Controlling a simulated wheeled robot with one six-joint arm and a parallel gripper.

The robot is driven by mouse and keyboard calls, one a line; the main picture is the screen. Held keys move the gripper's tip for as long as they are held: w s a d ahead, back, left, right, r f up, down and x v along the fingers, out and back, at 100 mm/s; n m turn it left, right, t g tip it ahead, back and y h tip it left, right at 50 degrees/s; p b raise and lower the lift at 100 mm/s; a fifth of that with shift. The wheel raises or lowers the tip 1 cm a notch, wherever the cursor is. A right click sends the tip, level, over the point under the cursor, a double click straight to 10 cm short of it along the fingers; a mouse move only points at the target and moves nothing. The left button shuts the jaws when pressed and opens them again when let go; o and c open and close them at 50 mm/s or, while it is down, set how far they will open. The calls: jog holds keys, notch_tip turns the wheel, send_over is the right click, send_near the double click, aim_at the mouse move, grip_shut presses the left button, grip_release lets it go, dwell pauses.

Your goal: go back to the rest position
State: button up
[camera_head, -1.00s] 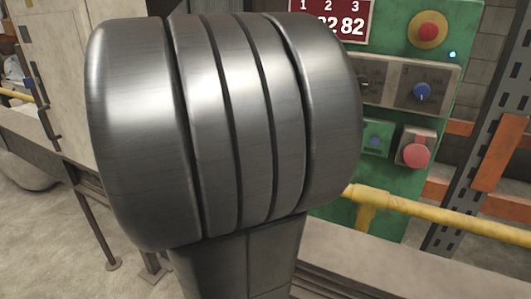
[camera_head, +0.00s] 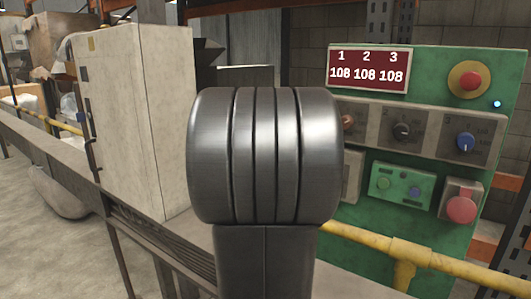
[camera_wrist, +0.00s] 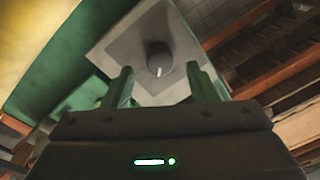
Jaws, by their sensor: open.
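My gripper (camera_wrist: 163,88) shows in the wrist view with its two fingers apart and nothing between them. Beyond the fingertips is a dark knob (camera_wrist: 159,59) with a white pointer on a grey plate; I cannot tell which knob of the panel it is. In the head view my own rounded metal arm link stands in front of the green control panel (camera_head: 447,75) and hides its left part. The gripper itself is hidden in that view. The panel carries a dark knob (camera_head: 402,131), a blue knob (camera_head: 466,142) and a red display (camera_head: 368,71) reading 108 108 108.
A red button on a yellow ring (camera_head: 470,82) and a large red button (camera_head: 461,208) sit at the panel's right. A yellow rail (camera_head: 412,251) runs below it. A beige cabinet (camera_head: 135,120) stands at the left. Wooden shelving (camera_wrist: 270,50) shows right in the wrist view.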

jog(key=x, duration=0.2)
jog(key=shift+w+d, duration=0.15)
jog(key=shift+w, duration=0.1)
jog(key=r+p+v, duration=0.1)
jog(key=p+v, duration=0.1)
jog(key=v, duration=1.2)
jog(key=x, duration=0.4)
jog(key=b+x, duration=0.1)
jog(key=x, duration=0.4)
jog(key=f+b+x, duration=0.1)
jog(key=x, duration=0.3)
jog(key=shift+w+d, duration=0.25)
jog(key=shift+w, duration=0.05)
jog(key=s+a+n+p, duration=0.6)
jog(key=s+n+p, duration=0.3)
jog(key=s, duration=0.2)
jog(key=shift+a+y, duration=0.3)
jog(key=shift+a, duration=0.1)
jog(key=shift+r, duration=0.1)
